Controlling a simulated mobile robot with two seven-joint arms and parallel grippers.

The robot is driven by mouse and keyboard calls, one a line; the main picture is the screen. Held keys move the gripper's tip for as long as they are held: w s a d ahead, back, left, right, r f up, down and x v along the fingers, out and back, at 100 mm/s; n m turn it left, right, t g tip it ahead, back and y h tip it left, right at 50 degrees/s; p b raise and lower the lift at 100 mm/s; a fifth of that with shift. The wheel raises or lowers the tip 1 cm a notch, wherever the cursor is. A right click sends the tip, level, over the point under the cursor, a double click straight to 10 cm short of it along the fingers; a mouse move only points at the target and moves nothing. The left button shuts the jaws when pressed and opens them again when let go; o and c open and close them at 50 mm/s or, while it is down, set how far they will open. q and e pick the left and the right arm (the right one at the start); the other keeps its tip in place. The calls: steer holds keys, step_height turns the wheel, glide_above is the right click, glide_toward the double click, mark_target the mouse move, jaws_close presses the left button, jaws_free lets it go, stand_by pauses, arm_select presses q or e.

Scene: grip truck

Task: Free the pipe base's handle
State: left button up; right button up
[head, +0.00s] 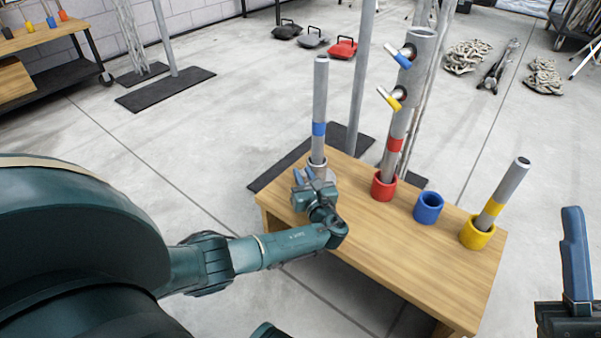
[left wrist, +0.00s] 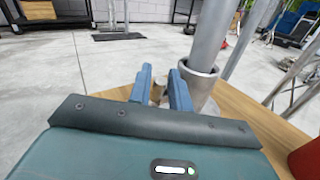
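A grey pipe with a blue band (head: 319,115) stands upright in a grey pipe base (head: 316,166) at the far left corner of the wooden table. In the left wrist view the pipe (left wrist: 211,38) rises from the grey base (left wrist: 200,86) just right of the fingers. My left gripper (head: 318,180) is at that base. Its blue fingers (left wrist: 161,85) stand a little apart, with a small pale part, seemingly the base's handle (left wrist: 158,93), between them. The handle is mostly hidden. Part of my right gripper (head: 577,262) shows at the right edge; its opening is not clear.
The table's front part is clear.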

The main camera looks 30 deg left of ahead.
stand_by(0.3)
arm_select(q)
jaws_close()
steer(key=shift+r, duration=0.1)
